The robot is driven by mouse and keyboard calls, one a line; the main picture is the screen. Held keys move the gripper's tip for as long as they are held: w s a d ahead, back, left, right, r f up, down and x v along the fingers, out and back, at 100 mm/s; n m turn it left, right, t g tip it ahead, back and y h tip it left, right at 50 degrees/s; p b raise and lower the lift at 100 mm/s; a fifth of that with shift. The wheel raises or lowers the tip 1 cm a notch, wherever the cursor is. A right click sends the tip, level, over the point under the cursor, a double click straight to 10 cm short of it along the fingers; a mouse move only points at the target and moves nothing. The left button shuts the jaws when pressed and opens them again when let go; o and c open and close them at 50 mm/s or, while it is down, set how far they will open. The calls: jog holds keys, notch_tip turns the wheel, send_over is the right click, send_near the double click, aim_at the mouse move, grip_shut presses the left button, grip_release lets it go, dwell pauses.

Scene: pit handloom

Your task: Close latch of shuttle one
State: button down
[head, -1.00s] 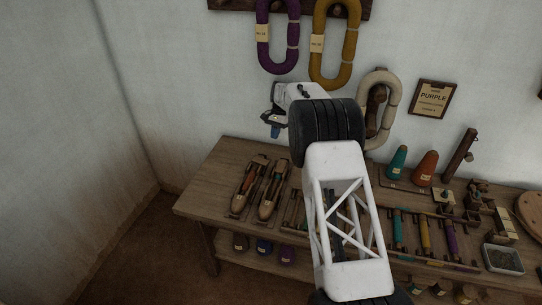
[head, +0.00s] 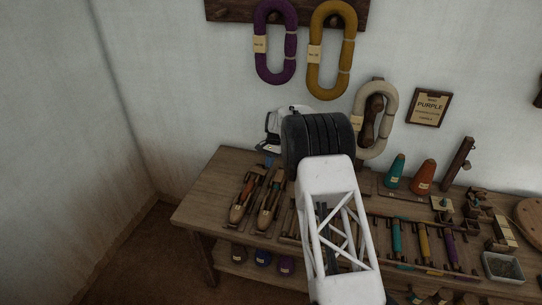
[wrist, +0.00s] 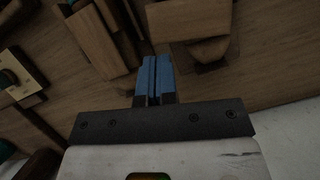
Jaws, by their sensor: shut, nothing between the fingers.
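Two wooden shuttles lie side by side on the bench, a left shuttle (head: 243,199) and a right shuttle (head: 269,202), each with a coloured strip inside. I cannot tell which is shuttle one, and no latch is clear at this size. My gripper (head: 268,162) is above the bench just behind the shuttles, partly hidden by my wrist. In the wrist view its blue fingers (wrist: 154,76) are shut together with nothing between them. Dark wooden parts, one at left (wrist: 95,40) and one above the fingertips (wrist: 188,20), lie close by; contact cannot be told.
The wooden bench (head: 207,193) has clear space at its left end. Coloured cones (head: 395,172), several bobbins (head: 423,243) and a small tray (head: 503,268) stand to the right. Purple (head: 260,68) and yellow hanks (head: 316,72) hang on the wall behind. A lower shelf holds more spools.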

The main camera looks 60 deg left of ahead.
jog(key=shift+s+d+f, duration=0.15)
jog(key=shift+s+f, duration=0.05)
jog(key=shift+f, duration=0.4)
